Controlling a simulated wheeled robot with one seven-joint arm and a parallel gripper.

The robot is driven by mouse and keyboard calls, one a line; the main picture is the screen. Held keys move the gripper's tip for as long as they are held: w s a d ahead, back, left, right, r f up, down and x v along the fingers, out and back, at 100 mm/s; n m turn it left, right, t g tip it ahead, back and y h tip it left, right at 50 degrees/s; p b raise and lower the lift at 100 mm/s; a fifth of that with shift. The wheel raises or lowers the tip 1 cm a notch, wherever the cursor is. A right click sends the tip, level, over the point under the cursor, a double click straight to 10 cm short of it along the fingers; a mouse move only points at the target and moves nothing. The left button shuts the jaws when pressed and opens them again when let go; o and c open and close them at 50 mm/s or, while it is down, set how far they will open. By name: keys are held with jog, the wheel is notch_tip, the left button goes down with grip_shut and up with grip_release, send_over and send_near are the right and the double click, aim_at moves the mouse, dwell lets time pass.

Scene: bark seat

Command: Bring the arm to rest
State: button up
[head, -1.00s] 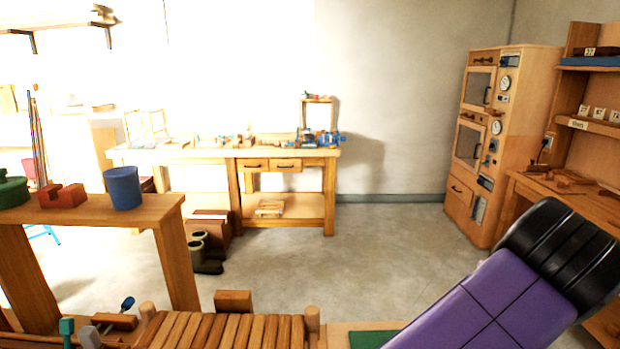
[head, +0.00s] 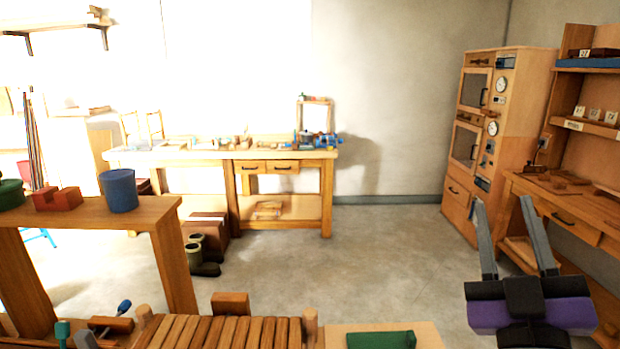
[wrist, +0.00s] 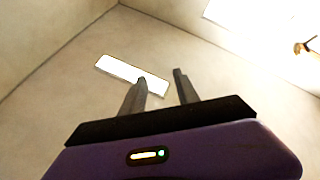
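My gripper (head: 503,212) is at the lower right of the head view, pointing up, with its two grey fingers apart and nothing between them. The purple part of my arm sits just below it. In the wrist view my gripper (wrist: 160,75) shows the same two fingers spread, with only the ceiling and walls behind them. My gripper touches nothing that I can see.
A slatted wooden bench (head: 222,332) and a green block (head: 381,340) are low in front. A shelf with a blue cup (head: 120,190) stands left. A workbench (head: 220,155), a tall wooden cabinet (head: 480,140) and a right-hand desk (head: 570,205) line the walls. The middle floor is clear.

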jog(key=s+a+f+n+g+y, duration=0.1)
jog(key=s+a+f+n+y, duration=0.15)
jog(key=s+f+y, duration=0.5)
jog(key=s+a+f+n+g+y, duration=0.1)
jog(key=s+a+f+g+y, duration=0.3)
jog(key=f, duration=0.7)
jog(key=s+d+f+m+g+h, duration=0.1)
jog(key=s+f+m+g+h, duration=0.1)
jog(key=s+f, duration=0.5)
jog(key=s+d+f+m+g+h, duration=0.1)
jog(key=s+f+m+h, duration=0.3)
jog(key=s+f, duration=0.4)
jog(key=s+g, duration=0.1)
jog(key=s, duration=0.6)
jog(key=shift+s, duration=0.25)
